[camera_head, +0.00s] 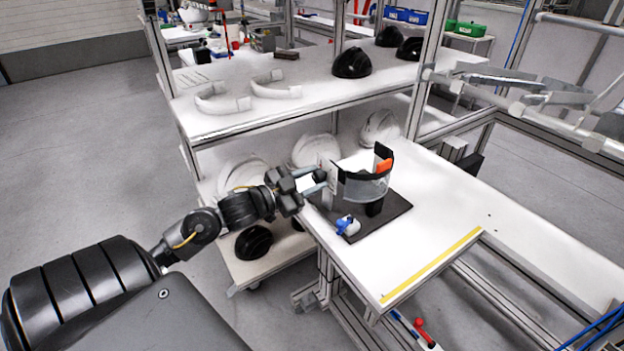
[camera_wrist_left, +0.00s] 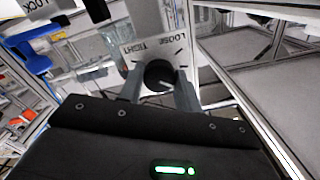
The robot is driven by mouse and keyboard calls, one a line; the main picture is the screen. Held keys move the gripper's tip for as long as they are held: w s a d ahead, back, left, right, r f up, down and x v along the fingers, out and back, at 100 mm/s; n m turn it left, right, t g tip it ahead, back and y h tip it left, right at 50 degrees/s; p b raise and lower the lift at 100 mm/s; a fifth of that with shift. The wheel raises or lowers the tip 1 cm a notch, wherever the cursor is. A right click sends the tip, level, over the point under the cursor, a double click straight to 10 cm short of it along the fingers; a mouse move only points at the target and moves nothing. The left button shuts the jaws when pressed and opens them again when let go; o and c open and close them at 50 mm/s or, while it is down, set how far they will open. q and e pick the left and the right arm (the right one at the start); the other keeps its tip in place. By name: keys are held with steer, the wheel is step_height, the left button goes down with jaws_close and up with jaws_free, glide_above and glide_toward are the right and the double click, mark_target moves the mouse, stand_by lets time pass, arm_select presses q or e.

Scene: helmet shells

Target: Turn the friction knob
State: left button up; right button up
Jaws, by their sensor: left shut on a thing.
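In the left wrist view, the friction knob (camera_wrist_left: 159,74) is a round black knob with a pale line across it. It sits in front of a light plate (camera_wrist_left: 150,48) marked TIGHT on the left and LOOSE on the right. My left gripper (camera_wrist_left: 160,82) has one finger on each side of the knob and is shut on it. In the head view, my left gripper (camera_head: 319,182) reaches in from the left to the white panel on the left of the curved clear fixture (camera_head: 365,187). My right gripper is not in view.
The fixture stands on a dark base plate (camera_head: 390,221) on a white table (camera_head: 440,210). A shelf (camera_head: 300,108) behind holds black shells and white bands.

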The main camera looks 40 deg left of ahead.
arm_select(q)
steer(key=shift+m, duration=1.1)
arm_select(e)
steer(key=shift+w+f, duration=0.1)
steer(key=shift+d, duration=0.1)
arm_select(q)
steer(key=o, duration=1)
steer(key=shift+s+a+f, duration=0.1)
steer(key=shift+s+a, duration=0.15)
steer(key=shift+s, duration=0.3)
steer(key=b+v, duration=0.1)
steer(key=v, duration=0.8)
steer(key=shift+s, duration=0.35)
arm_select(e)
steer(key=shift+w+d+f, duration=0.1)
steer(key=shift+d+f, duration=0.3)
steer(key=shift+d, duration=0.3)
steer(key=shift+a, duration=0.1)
